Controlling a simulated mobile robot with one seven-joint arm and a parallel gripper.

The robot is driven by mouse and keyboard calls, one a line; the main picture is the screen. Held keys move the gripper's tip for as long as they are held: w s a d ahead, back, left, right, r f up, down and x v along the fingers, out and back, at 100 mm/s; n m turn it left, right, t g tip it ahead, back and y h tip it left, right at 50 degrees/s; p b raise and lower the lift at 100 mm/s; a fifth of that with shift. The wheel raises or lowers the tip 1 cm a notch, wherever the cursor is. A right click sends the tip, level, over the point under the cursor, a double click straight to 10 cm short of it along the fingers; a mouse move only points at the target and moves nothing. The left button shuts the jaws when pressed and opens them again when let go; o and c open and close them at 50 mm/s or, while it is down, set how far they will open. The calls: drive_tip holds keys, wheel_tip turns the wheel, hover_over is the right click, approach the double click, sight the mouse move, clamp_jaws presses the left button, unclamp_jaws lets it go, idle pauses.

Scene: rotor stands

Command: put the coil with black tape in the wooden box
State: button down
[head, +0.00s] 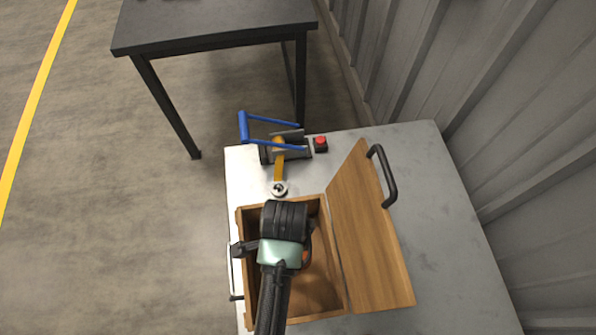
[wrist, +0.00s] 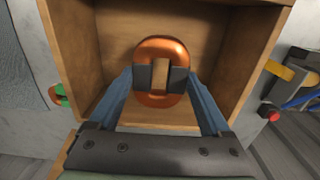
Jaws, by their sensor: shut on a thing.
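The coil with black tape (wrist: 161,100) is a copper-orange ring with black bands on its two sides. My gripper (wrist: 160,79) is shut on it, with a blue finger at each side over the taped parts. In the wrist view the coil shows in front of the inside of the wooden box (wrist: 72,45). In the head view my arm is over the open wooden box (head: 333,268) and hides much of its inside. A bit of orange shows beside my gripper there. I cannot tell whether the coil touches the box floor.
The box's lid (head: 368,240), with a black handle, lies open on the right. A clamp with blue handles (head: 244,127) and a red button (head: 320,143) stand behind the box on the grey table (head: 440,200). A small green-and-orange thing (wrist: 61,95) lies outside the box.

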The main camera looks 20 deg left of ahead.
wheel_tip(320, 180, down, 10)
drive_tip(key=shift+f, duration=0.1)
idle(0.4)
drive_tip(key=shift+f+b, duration=0.15)
drive_tip(key=shift+b, duration=0.15)
unclamp_jaws()
drive_tip(key=shift+s, duration=0.1)
wheel_tip(320, 180, up, 12)
drive_tip(key=p, duration=0.1)
drive_tip(key=shift+r, duration=0.2)
idle(0.4)
